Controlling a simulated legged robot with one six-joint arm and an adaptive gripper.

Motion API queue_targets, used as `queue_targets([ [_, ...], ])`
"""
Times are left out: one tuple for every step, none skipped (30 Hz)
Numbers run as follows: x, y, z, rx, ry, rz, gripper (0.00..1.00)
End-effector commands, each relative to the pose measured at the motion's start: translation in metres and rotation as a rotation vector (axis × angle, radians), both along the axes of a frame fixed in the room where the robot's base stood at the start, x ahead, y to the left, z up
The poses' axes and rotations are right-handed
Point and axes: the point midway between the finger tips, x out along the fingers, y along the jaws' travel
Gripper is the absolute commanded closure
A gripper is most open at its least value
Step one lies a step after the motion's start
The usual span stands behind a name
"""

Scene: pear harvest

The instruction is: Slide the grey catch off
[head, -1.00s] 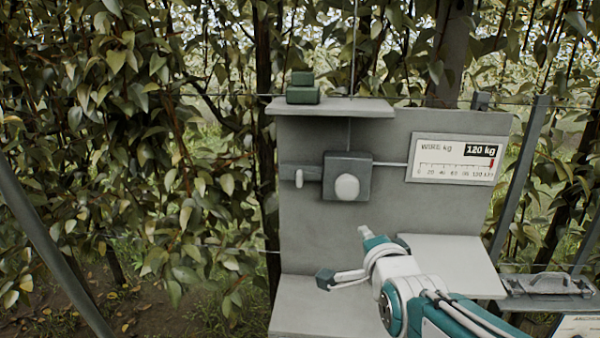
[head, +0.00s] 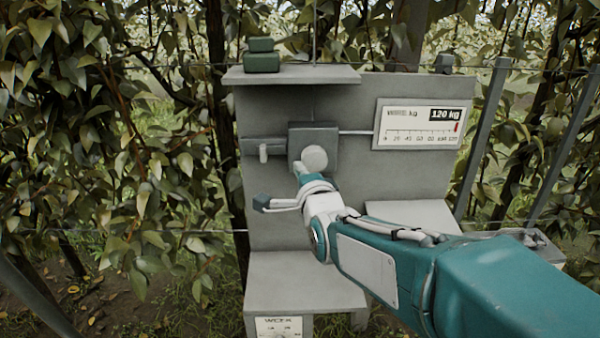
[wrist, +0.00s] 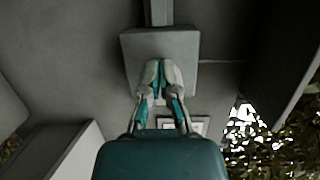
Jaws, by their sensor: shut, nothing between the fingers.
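The grey catch (head: 263,148) is a horizontal bar with a small pale upright tab. It sits on the left side of a darker grey square box (head: 327,137) on the grey panel. A pale round knob (head: 314,158) is on the box's front. My gripper (head: 299,168) is just below and left of the knob, close to the box's lower edge; I cannot tell whether it touches. In the wrist view my gripper (wrist: 162,66) has its fingertips together, empty, in front of a grey square block (wrist: 181,47). The catch's tab is not clearly seen there.
A gauge reading 120 kg (head: 423,124) is on the panel's right. Dark green blocks (head: 262,62) rest on the top shelf (head: 300,76). A lower grey ledge (head: 295,280) juts out below. Wires, posts and foliage surround the stand.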

Motion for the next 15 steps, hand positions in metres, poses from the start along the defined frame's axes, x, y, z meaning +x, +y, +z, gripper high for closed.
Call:
queue_targets([
  [0.009, 0.001, -0.001, 0.0, 0.002, -0.001, 1.0],
  [0.014, 0.002, -0.001, 0.0, 0.002, -0.001, 1.0],
  [0.021, 0.004, -0.001, 0.0, 0.002, -0.001, 1.0],
  [0.026, 0.004, -0.001, 0.0, 0.001, -0.001, 1.0],
  [0.031, 0.005, -0.001, 0.001, 0.002, -0.002, 1.0],
  [0.037, 0.005, -0.001, 0.001, 0.001, -0.002, 1.0],
  [0.042, 0.006, -0.001, 0.001, 0.002, -0.002, 1.0],
  [0.047, 0.007, -0.001, 0.001, 0.001, -0.002, 1.0],
  [0.054, 0.009, -0.001, 0.001, 0.002, -0.002, 1.0],
  [0.059, 0.01, -0.001, 0.001, 0.001, -0.002, 1.0],
  [0.064, 0.011, -0.001, 0.0, 0.003, -0.002, 1.0],
  [0.062, 0.021, 0.0, 0.002, 0.0, 0.003, 1.0],
  [0.062, 0.026, 0.0, 0.001, 0.0, 0.004, 1.0],
  [0.062, 0.031, 0.0, 0.001, 0.0, 0.003, 1.0],
  [0.061, 0.036, 0.0, 0.001, 0.001, 0.003, 1.0],
])
